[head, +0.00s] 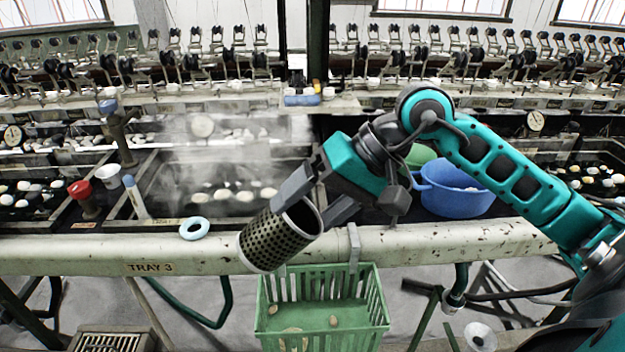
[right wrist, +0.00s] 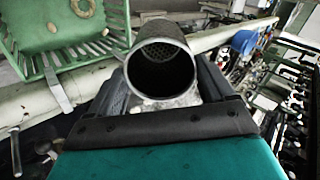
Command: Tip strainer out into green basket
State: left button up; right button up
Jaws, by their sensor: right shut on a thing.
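The strainer (head: 268,243) is a dark metal cylinder with a perforated wall. My right gripper (head: 315,200) is shut on it near its upper end and holds it in the air. The strainer is tilted, with its lower end to the left in the head view. In the right wrist view the strainer (right wrist: 160,44) shows a round, dark opening, and I cannot tell what is inside. The green basket (head: 376,300) stands below the beam, lower than the strainer and a little to its right. A few pale pieces lie on its floor. My left gripper is not in view.
The pale beam (head: 440,243) marked TRAY 3 runs between basket and basins. A blue tub (head: 455,198) stands behind it at right. A red-topped object (head: 82,196) and a steaming basin (head: 225,160) are at left.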

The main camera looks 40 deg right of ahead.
jog(key=shift+r+h+p, duration=0.3)
jog(key=shift+r+p, duration=0.45)
jog(key=shift+p, duration=0.4)
jog(key=shift+r+g+p, duration=0.15)
jog(key=shift+g+p, duration=0.25)
jog(key=shift+p, duration=0.1)
jog(key=r+g+h+p, duration=0.1)
jog(key=h+p, duration=0.1)
jog(key=p, duration=0.1)
jog(key=shift+s+d+r, duration=0.1)
jog(key=shift+d+r, duration=0.1)
jog(key=shift+f+h+b, duration=0.2)
jog(key=shift+h+b, duration=0.1)
jog(key=shift+b, duration=0.15)
jog(key=r+h, duration=0.1)
jog(key=r+g+h, duration=0.1)
jog(key=g+h, duration=0.1)
jog(key=shift+s+d+r+h, duration=0.25)
jog(key=shift+d+r+h, duration=0.05)
jog(key=shift+d+r, duration=0.1)
jog(key=shift+s+r+g, duration=0.1)
jog(key=shift+r+g, duration=0.05)
jog(key=shift+g, duration=0.25)
